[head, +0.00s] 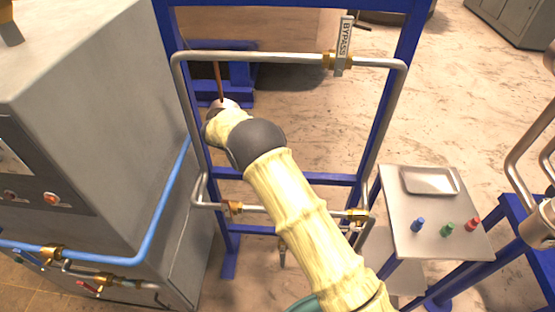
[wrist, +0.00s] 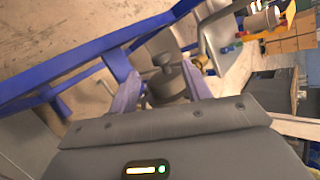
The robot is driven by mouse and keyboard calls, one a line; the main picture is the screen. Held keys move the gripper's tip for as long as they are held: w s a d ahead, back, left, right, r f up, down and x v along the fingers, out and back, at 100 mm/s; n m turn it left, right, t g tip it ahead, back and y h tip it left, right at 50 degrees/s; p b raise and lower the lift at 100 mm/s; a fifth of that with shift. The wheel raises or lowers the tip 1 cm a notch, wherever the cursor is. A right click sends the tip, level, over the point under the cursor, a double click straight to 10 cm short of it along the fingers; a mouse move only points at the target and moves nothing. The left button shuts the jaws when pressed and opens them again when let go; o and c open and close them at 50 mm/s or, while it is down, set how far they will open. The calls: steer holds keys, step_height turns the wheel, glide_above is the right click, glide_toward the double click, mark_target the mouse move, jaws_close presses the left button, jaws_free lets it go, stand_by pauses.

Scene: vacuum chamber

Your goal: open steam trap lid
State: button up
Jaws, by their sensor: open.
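In the wrist view, my gripper (wrist: 160,91) is open, with its two purple-grey fingers spread apart. A dark grey round body with a small knob-like top (wrist: 166,76) shows between and just beyond the fingers. It looks like the steam trap and its lid, and the lid looks shut, though the view is small and dark. I cannot tell whether a finger touches it. In the head view, my arm reaches up and left to the pipe frame. My fingertips and the trap cannot be made out there.
A blue frame (head: 379,125) carries steel pipes and a valve marked BYPASS (head: 344,45). A grey cabinet (head: 75,70) stands close on the left. On the right, a small table (head: 408,215) holds a metal tray (head: 430,181) and blue, green and red small pieces.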

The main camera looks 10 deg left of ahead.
steer(key=shift+d+r, duration=0.1)
steer(key=c, duration=0.5)
steer(key=shift+d+r+m, duration=0.1)
steer(key=shift+d+m, duration=0.1)
steer(key=shift+m, duration=0.1)
steer(key=c, duration=0.3)
steer(key=d+r+m, duration=0.1)
steer(key=d+m, duration=0.1)
steer(key=s+d+r+m+g+y, duration=0.1)
steer(key=d+m, duration=0.1)
steer(key=d, duration=0.1)
steer(key=s+d+r+m+g+y, duration=0.1)
steer(key=d+m, duration=0.1)
steer(key=shift+s+d+r+m, duration=0.1)
steer(key=shift+s+d+m, duration=0.2)
steer(key=shift+d, duration=0.1)
jaws_close()
steer(key=s+d+r+m+y, duration=0.3)
steer(key=s+d+m, duration=0.5)
steer(key=s+m, duration=0.3)
steer(key=s+d+r+m+y, duration=0.4)
steer(key=s+d+m, duration=0.5)
steer(key=m, duration=0.7)
steer(key=s, duration=0.3)
steer(key=shift+r+t, duration=0.2)
steer(key=shift+t, duration=0.2)
steer(key=shift+s, duration=0.15)
